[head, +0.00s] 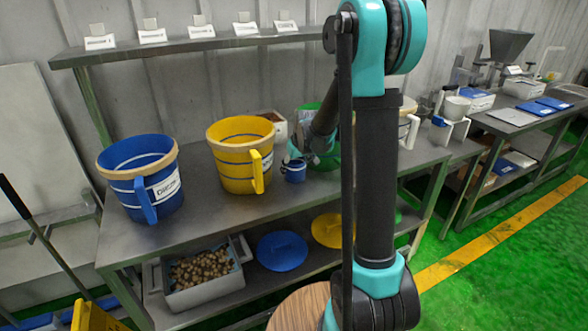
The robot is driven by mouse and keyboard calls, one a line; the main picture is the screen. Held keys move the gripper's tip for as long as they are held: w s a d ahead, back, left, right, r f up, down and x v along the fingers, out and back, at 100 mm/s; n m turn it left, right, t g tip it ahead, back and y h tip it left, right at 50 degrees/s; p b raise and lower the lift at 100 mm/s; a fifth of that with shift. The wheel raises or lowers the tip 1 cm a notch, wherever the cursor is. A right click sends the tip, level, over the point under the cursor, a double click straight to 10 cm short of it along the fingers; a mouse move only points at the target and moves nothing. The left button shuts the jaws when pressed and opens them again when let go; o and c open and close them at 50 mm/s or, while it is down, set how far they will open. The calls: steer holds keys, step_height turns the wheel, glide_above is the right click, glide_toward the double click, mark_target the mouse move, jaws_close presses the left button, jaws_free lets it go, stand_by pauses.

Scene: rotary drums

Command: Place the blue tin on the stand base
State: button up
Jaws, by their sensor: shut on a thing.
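The small blue tin (293,172) is at the middle of the steel table, just right of the yellow bucket. My gripper (305,160) is shut on the tin's right side, and my arm reaches down to it from the upper right. The fingers are small and partly hidden, and I cannot tell whether the tin touches the tabletop. A white stand (451,132) with a pale cup on it is at the table's right end; I cannot tell whether its lower part is the stand base.
A blue bucket (166,198) and a yellow bucket (236,176) stand left of the tin. A green container (327,182) is close behind my gripper, partly hidden by my arm. A shelf (220,40) with labels runs above. The table's front middle is clear.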

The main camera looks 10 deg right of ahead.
steer(key=o, duration=0.8)
steer(key=shift+f, duration=0.1)
steer(key=o, duration=0.4)
steer(key=shift+o, duration=0.2)
